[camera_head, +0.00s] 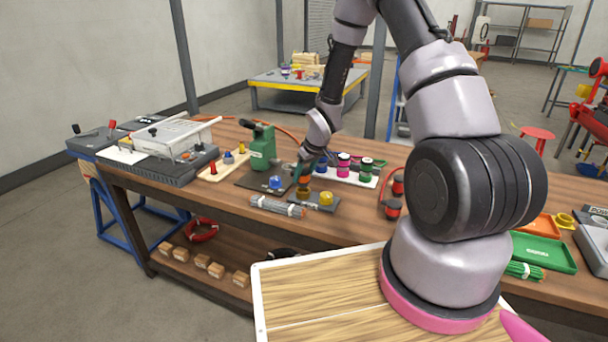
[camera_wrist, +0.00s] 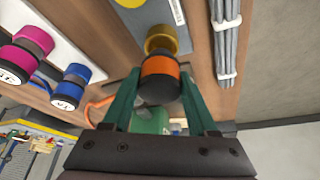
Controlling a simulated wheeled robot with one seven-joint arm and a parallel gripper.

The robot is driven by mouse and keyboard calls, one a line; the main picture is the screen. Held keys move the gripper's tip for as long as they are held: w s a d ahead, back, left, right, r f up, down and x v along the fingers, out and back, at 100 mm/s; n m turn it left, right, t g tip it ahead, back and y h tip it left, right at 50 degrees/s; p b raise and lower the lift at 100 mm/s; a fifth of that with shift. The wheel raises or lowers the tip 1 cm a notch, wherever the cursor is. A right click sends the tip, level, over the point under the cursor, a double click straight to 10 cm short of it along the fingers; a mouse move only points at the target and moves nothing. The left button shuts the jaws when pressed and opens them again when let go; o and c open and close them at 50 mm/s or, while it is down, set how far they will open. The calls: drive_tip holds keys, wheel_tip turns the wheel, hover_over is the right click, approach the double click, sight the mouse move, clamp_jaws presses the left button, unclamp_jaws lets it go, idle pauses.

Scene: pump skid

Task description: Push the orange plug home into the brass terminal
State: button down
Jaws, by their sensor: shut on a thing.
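The orange plug (camera_wrist: 160,67), an orange band with dark ends, is between the green fingers of my gripper (camera_wrist: 158,80). My gripper is shut on it. The brass terminal (camera_wrist: 161,40), a gold ring-shaped socket on a grey plate (camera_wrist: 170,10), lies straight beyond the plug's far end. The two look roughly in line and touching or nearly so; how deep the plug sits cannot be told. In the head view the orange plug (camera_head: 304,181) is upright under my gripper (camera_head: 304,174), just above the brass terminal (camera_head: 302,194). The terminal's mouth is hidden by the plug.
A yellow part (camera_head: 326,199) sits on the grey plate, right of the terminal. A grey cable bundle (camera_head: 270,206) lies close in front. A white rack with blue, magenta (camera_head: 343,166) and green cylinders stands behind, right. A green machine (camera_head: 262,150) stands to the left.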

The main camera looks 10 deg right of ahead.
sight(304, 182)
drive_tip(key=shift+f, duration=1.75)
idle(0.3)
drive_tip(key=shift+c, duration=0.5)
unclamp_jaws()
drive_tip(key=shift+r, duration=0.1)
drive_tip(key=v, duration=1)
drive_tip(key=shift+s+r, duration=0.15)
drive_tip(key=shift+r, duration=0.15)
drive_tip(key=shift+d, duration=0.1)
